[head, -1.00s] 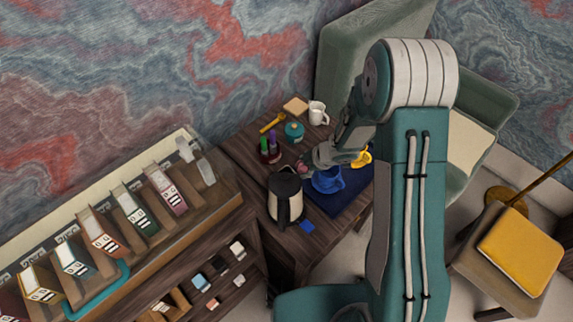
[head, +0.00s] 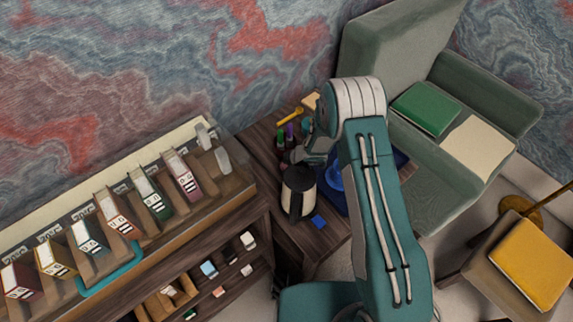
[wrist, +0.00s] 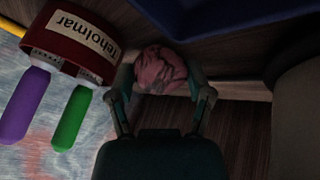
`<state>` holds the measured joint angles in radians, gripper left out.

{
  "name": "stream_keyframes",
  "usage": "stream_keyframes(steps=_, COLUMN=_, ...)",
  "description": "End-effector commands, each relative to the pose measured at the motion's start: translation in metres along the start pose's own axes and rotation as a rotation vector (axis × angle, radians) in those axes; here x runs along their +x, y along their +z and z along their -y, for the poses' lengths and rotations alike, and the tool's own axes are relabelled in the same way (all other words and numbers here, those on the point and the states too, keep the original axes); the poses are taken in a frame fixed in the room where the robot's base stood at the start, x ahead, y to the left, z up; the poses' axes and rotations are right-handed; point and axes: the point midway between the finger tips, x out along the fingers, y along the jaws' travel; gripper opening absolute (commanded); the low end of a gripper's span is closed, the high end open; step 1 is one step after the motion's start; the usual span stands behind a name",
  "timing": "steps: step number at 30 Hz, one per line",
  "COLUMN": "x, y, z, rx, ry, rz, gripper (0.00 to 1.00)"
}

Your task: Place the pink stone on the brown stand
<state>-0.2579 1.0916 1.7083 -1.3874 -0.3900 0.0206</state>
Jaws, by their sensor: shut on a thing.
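The pink stone (wrist: 160,70) is between the fingers of my gripper (wrist: 162,88) in the wrist view. My gripper is shut on it. In the head view my gripper (head: 306,158) is low over the dark wooden desk, between the pen holder and the kettle, and the stone cannot be made out. A tan square piece (head: 311,101), possibly the brown stand, lies at the desk's back, partly hidden by my arm. I cannot tell for sure that it is the stand.
A dark red labelled holder (wrist: 75,42) with purple and green pens is close left of my gripper. A bookshelf (head: 230,205) is at left.

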Motion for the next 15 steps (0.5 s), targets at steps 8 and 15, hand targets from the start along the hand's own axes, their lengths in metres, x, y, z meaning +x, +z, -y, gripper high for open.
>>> stream_keyframes(steps=8, x=0.0038, y=0.0023, z=0.0008, rx=-0.001, ry=0.002, rz=-0.001, gripper=0.15)
stream_keyframes(steps=15, x=0.0046, y=0.0028, z=0.0013, rx=-0.001, ry=0.002, rz=-0.001, gripper=0.81)
